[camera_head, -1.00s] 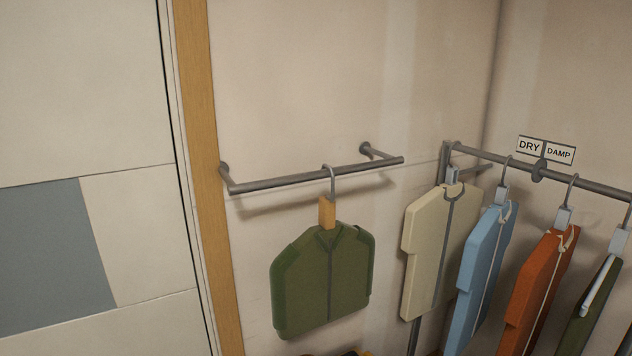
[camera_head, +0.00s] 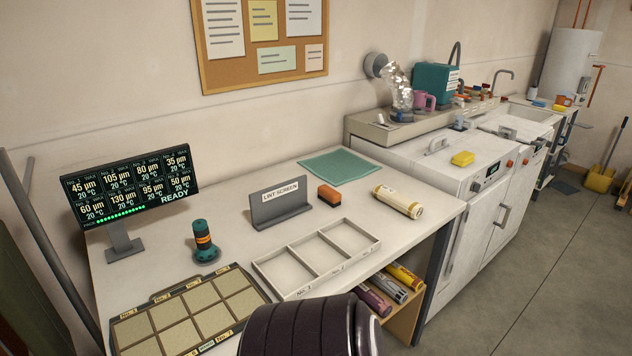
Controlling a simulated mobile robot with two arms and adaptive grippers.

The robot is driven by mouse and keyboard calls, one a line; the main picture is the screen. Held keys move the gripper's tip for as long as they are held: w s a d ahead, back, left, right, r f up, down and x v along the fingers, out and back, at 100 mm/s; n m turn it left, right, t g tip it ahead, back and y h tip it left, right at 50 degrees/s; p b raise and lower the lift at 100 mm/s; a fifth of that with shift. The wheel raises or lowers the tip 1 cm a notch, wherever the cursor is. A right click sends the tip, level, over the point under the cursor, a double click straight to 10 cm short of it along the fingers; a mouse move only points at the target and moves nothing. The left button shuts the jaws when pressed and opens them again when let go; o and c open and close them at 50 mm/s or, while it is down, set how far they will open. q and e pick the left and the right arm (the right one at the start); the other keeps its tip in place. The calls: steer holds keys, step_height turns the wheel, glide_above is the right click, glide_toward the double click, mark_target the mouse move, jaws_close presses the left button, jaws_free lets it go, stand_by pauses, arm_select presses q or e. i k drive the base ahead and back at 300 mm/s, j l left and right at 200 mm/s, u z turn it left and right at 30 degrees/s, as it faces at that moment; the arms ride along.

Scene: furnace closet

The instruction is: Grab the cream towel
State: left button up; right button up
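A cream roll with labels and a yellowish band (camera_head: 399,202) lies on the right part of the white worktop (camera_head: 232,240), near its right edge. It may be the cream towel, but I cannot tell whether it is cloth. Nothing touches it. A flat green cloth (camera_head: 339,167) lies at the back of the worktop. Neither of my grippers shows in the head view.
A lint screen stand (camera_head: 280,205), a brown-orange block (camera_head: 328,194), a white three-part tray (camera_head: 318,257), a dark green cylinder (camera_head: 204,241), a display (camera_head: 135,190) and a sample board (camera_head: 190,315) occupy the worktop. Several rolls (camera_head: 389,289) lie on the shelf below. Floor (camera_head: 520,270) is clear at right.

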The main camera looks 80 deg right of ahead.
mark_target(413, 209)
steer(key=z, duration=3.25)
steer(key=i+l+u, duration=0.1)
steer(key=l, duration=0.2)
steer(key=i+l+u, duration=0.15)
steer(key=l, duration=0.15)
steer(key=i+l+u, duration=0.1)
steer(key=l, duration=0.2)
